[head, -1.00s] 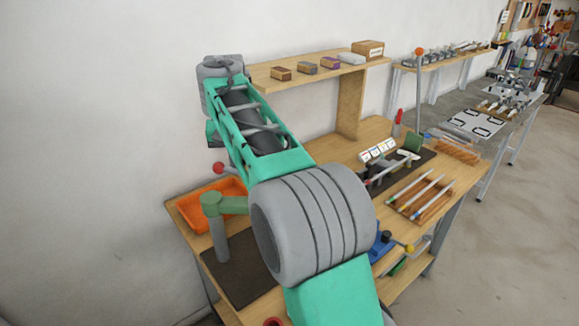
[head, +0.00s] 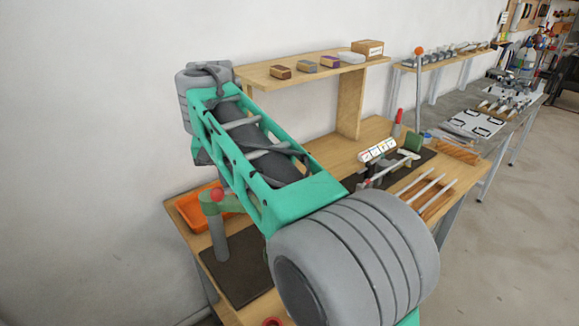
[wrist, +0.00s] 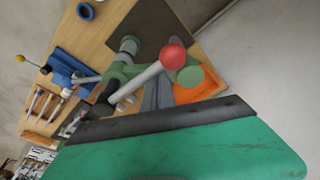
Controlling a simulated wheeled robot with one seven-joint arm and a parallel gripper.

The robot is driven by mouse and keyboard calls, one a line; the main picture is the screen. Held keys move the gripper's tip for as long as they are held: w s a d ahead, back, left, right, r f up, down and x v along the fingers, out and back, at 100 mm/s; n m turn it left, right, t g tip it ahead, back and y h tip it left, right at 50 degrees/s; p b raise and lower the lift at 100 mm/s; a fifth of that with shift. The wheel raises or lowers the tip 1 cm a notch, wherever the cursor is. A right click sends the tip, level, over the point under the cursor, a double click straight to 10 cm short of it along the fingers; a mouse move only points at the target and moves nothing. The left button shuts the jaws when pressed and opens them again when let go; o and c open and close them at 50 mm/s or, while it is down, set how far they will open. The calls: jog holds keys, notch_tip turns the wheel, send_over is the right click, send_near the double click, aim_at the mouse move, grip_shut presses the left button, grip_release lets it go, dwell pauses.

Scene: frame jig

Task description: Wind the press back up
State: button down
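The press stands on a dark mat at the bench's left end. In the head view its green head (head: 210,205) and grey column (head: 219,240) show left of my arm, with a red ball (head: 217,194) at the head. In the wrist view the red ball (wrist: 173,56) tops a grey lever rod (wrist: 135,84) that slants across the green press parts (wrist: 118,75). My gripper (wrist: 158,95) seems to show only as grey pieces behind my teal link's dark edge, close to the lever. I cannot tell whether its fingers touch anything. In the head view my arm hides it.
An orange tray (head: 190,212) lies behind the press. A blue fixture (wrist: 68,66) with an orange-knobbed lever stands farther along the bench, and a blue ring (wrist: 85,11) lies near the edge. A shelf (head: 290,74) with small boxes rises behind.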

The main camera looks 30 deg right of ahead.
jog(key=shift+w+f, duration=0.1)
jog(key=shift+w, duration=0.05)
jog(key=s, duration=0.4)
jog(key=shift+s+b, duration=0.15)
jog(key=shift+b, duration=0.15)
jog(key=s, duration=0.1)
jog(key=s+d, duration=0.2)
jog(key=shift+s+b, duration=0.3)
jog(key=shift+s, duration=0.05)
jog(key=s+d+b, duration=0.1)
jog(key=s+d, duration=0.1)
jog(key=d, duration=0.1)
jog(key=shift+s, duration=0.35)
